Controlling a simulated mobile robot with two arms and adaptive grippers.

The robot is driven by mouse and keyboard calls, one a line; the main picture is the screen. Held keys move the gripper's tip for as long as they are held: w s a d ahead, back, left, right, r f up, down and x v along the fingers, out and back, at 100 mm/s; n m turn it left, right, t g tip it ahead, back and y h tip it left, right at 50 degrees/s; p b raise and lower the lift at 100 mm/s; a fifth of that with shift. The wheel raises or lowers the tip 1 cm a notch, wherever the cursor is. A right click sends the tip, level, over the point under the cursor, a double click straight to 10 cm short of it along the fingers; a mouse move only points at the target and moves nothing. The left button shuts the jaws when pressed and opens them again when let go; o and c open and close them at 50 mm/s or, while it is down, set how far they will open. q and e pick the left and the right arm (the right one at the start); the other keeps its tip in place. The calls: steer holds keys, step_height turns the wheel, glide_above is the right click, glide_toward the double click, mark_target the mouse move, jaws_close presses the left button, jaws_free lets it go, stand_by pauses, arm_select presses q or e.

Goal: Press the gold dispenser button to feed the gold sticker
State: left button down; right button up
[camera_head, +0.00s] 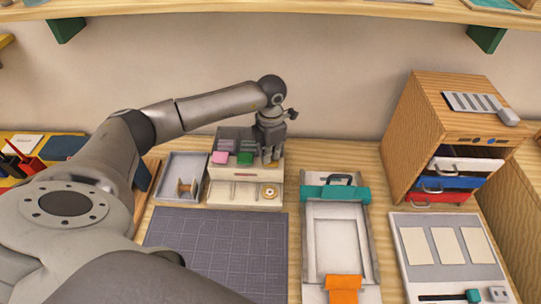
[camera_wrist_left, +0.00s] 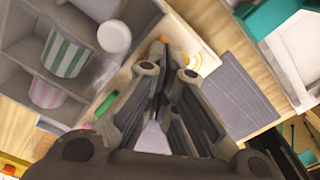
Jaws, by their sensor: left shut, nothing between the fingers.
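The pale sticker dispenser (camera_head: 245,200) stands at the back of the table, with a pink roll (camera_head: 220,157) and a green roll (camera_head: 245,158) in its upper compartments. A round gold-rimmed piece (camera_head: 269,191) sits at the right of its front. My left gripper (camera_head: 270,161) points down over the dispenser's right side, its fingers together and empty. In the left wrist view the fingers (camera_wrist_left: 163,66) partly cover a yellow-gold piece (camera_wrist_left: 205,63); I cannot tell whether they touch it. A green strip (camera_wrist_left: 105,105) lies to their left, near the striped green roll (camera_wrist_left: 65,55) and striped pink roll (camera_wrist_left: 46,92).
A grey tray with a spool (camera_head: 186,188) stands left of the dispenser. A dark grid mat (camera_head: 215,250) lies in front. A teal-clamped frame (camera_head: 335,192) and a wooden drawer cabinet (camera_head: 420,125) stand to the right. A shelf (camera_head: 260,8) runs above.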

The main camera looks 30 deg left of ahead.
arm_select(q)
steer(key=shift+r+p, duration=1.85)
steer(key=shift+r, duration=1.4)
